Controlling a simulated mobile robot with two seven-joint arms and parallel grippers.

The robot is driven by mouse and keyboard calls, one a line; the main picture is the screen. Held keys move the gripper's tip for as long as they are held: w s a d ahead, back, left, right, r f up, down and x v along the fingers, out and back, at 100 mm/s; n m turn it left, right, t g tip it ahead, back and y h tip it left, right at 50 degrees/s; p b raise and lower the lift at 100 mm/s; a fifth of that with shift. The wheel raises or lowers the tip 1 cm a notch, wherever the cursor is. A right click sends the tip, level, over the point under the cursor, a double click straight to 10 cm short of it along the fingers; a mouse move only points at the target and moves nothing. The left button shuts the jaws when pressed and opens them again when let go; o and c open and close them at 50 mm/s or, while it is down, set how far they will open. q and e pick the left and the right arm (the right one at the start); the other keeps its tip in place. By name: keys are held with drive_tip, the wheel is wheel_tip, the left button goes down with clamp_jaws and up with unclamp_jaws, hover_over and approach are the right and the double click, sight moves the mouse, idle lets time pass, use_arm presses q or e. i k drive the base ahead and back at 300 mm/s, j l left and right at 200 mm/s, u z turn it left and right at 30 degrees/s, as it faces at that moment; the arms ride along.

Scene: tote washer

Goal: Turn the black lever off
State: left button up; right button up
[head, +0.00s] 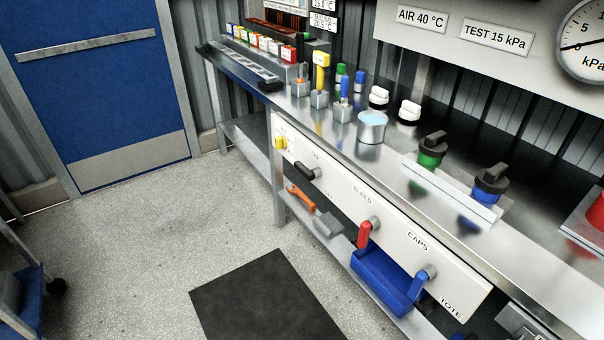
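The black lever (305,170) is on the white front panel (340,198) of the steel bench, near the panel's left end. Its handle lies roughly along the panel and points left from a round grey pivot. A small label above it is too small to read surely. Neither of my grippers is in view, so nothing of mine is seen touching the lever.
A yellow knob (281,143) is left of the black lever; a red lever (364,235) and a blue lever (417,285) are to its right. An orange-handled tool (301,198) lies below. Floor before the panel is open, with a black mat (265,300).

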sight(311, 175)
drive_tip(key=i+j, duration=0.2)
drive_tip(key=j, duration=0.15)
drive_tip(key=i+l, duration=0.1)
drive_tip(key=i, duration=0.4)
drive_tip(key=i+l+z, duration=0.1)
drive_tip(key=i, duration=0.4)
